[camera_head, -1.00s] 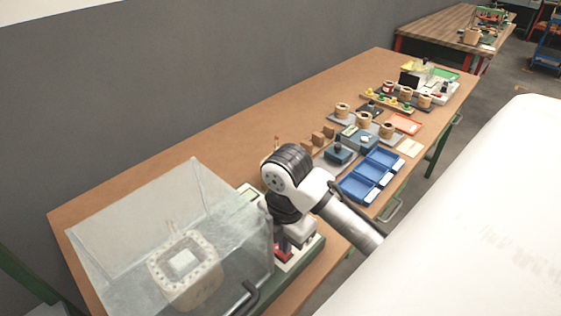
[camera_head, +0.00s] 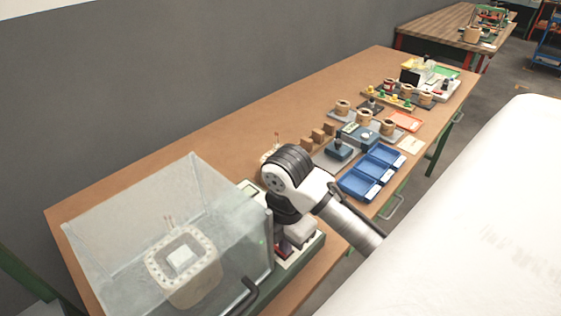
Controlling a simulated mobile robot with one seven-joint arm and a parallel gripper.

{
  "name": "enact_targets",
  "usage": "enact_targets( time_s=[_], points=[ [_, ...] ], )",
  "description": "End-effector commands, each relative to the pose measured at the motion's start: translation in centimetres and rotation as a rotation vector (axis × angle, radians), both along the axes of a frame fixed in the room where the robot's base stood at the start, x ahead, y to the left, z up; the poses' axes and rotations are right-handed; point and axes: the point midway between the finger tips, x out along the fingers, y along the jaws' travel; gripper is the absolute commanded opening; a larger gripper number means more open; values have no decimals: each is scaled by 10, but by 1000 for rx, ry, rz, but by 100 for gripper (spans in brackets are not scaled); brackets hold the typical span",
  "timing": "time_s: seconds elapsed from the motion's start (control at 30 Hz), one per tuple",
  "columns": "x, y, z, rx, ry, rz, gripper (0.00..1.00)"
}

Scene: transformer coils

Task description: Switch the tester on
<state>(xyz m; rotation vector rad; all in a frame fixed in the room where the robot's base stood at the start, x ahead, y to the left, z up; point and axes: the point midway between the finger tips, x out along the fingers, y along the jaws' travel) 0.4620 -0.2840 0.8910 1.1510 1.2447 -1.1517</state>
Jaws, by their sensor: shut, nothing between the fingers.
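The tester (camera_head: 313,250) is a low box with a pale top panel and green sides, at the front edge of the bench beside a clear cover. My arm's wrist is above it and hides much of its panel. My gripper (camera_head: 287,243) points down at the panel near a dark red part; its fingertips are mostly hidden. It looks shut and holds nothing visible. I cannot tell whether it touches a switch. A small green glint shows through the clear cover's right side.
The large clear cover (camera_head: 110,235) encloses a tan coil (camera_head: 190,282) and has a dark handle at front right. Blue trays (camera_head: 357,185), coils and small devices stand farther along the bench (camera_head: 240,135). The bench's back left is clear.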

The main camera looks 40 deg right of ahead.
Motion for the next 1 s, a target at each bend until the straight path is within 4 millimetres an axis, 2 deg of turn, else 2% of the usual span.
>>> enact_targets(
  time_s=[0.23, 1.0],
  points=[
    [0, 0, 6, 0, 0, 0, 0],
    [0, 0, 68, 0, 0, 0, 0]
  ],
)
